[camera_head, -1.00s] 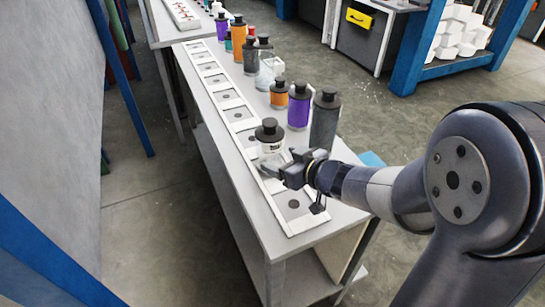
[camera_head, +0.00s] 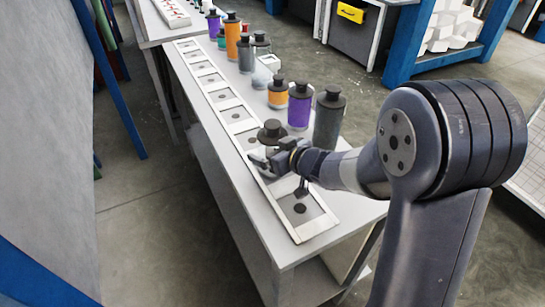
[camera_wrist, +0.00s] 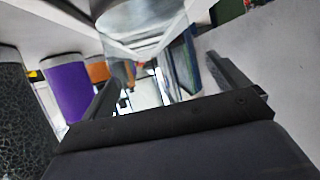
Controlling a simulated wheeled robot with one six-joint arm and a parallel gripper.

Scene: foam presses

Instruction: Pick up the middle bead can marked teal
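A clear, pale can with a dark cap (camera_head: 271,132) stands near the front end of the white slotted strip. My gripper (camera_head: 268,160) is in front of it and hides its lower part. In the wrist view the gripper (camera_wrist: 172,88) has its two fingers wide apart with nothing clamped between them. The pale can's see-through body (camera_wrist: 145,22) shows at the top, ahead of the fingers. A small teal can (camera_head: 221,41) stands far back on the bench, partly hidden by a tall orange can. I cannot make out any teal mark on the pale can.
Orange (camera_head: 278,96), purple (camera_head: 299,110) and dark grey (camera_head: 328,125) cans stand close on the right. Farther back are a tall orange can (camera_head: 232,40), a grey can (camera_head: 246,58) and others. The white strip (camera_head: 312,228) has empty slots along the bench's left side.

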